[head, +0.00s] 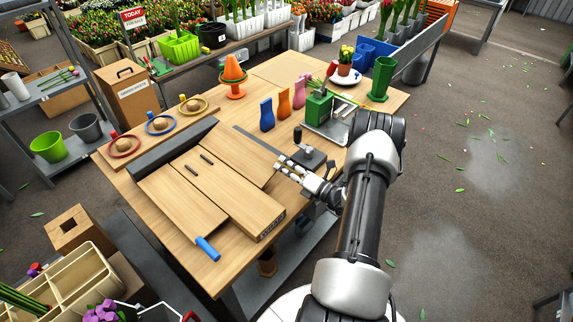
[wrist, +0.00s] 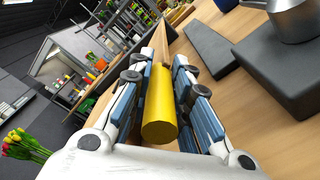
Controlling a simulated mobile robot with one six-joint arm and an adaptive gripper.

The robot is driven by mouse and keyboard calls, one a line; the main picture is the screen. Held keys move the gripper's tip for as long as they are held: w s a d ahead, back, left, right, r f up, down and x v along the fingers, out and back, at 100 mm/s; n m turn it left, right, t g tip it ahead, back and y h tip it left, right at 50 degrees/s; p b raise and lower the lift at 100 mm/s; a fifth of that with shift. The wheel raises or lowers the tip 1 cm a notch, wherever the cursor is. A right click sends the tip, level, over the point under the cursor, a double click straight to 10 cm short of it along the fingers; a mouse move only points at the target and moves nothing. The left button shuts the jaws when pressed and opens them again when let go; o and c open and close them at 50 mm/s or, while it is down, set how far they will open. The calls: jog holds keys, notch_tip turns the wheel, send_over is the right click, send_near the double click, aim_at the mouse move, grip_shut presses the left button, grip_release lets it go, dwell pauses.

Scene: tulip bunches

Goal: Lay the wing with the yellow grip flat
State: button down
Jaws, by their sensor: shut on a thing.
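The folding wooden piece (head: 228,190) lies on the workbench, with a wing on each side of its middle part. The left wing (head: 180,207) has a blue grip (head: 208,248) at its front end and looks flat. The right wing (head: 238,155) reaches toward my gripper (head: 287,171); I cannot tell its exact tilt. In the wrist view, the yellow grip (wrist: 159,112) sits between the two fingers of my gripper (wrist: 164,85), which is shut on it. A narrow wooden edge (wrist: 164,38) shows beyond it. The yellow grip is hidden in the head view.
A black stand (head: 309,157) is just right of my gripper; in the wrist view a dark block (wrist: 272,75) carries a metal vessel (wrist: 294,20). Rings with round things (head: 125,146) line the bench's left edge.

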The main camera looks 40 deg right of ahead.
jog(key=shift+d+f, duration=0.1)
jog(key=shift+f, duration=0.3)
jog(key=c, duration=1.4)
grip_release()
jog(key=shift+c, duration=0.2)
jog(key=shift+r, duration=0.1)
jog(key=s+d, duration=0.1)
jog(key=s, duration=1.1)
jog(key=shift+c, duration=0.5)
